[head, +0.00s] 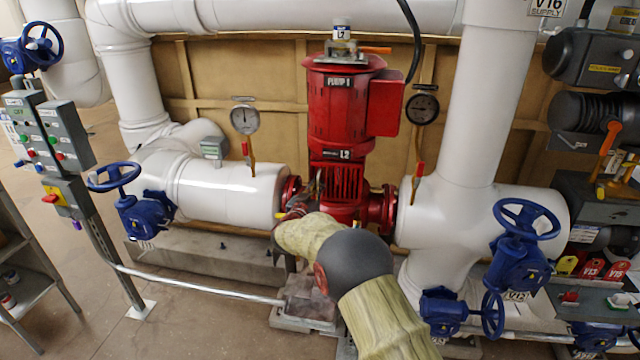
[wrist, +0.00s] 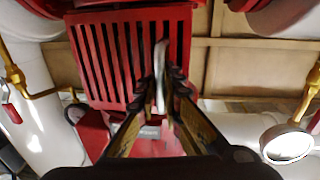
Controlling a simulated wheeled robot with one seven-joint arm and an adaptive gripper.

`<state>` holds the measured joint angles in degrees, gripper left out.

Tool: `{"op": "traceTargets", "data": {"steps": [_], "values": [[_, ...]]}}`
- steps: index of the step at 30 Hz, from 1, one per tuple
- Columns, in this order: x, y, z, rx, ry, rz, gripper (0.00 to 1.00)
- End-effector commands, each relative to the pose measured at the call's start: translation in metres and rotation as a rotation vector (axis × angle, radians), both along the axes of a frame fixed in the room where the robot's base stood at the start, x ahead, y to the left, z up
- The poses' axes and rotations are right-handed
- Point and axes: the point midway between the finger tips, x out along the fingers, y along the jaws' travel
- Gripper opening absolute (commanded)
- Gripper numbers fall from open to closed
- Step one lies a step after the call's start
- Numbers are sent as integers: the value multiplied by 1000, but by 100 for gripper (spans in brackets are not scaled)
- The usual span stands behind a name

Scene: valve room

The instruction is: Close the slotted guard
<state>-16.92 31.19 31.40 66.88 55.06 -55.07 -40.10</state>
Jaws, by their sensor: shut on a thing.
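The slotted guard (head: 340,181) is a red panel with upright slots, low on the red pump under the label L2. It fills the upper left of the wrist view (wrist: 112,50). A pale metal handle (wrist: 161,62) stands at its right side there. My gripper (wrist: 161,92) has its two fingers on either side of this handle, shut on it. In the head view my gripper (head: 312,192) is at the guard's lower left, small and partly hidden by my arm. I cannot tell how far the guard stands open.
White pipes (head: 225,190) run left and right of the pump (head: 340,110). Gauges (head: 244,120) with thin brass stems stand on both sides. Blue valves (head: 520,245) are at the right and left. A control post (head: 65,195) stands at the left, with open floor near it.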

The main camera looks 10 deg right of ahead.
Motion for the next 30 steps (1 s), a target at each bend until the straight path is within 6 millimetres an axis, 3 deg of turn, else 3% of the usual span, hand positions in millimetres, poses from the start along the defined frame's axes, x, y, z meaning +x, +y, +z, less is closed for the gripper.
{"op": "traceTargets", "data": {"steps": [24, 25, 30], "values": [[12, 3, 2, -1, -3, -62, 0], [12, 3, 2, -1, -3, -62, 9], [12, 2, 2, -1, -3, -63, 14]]}}
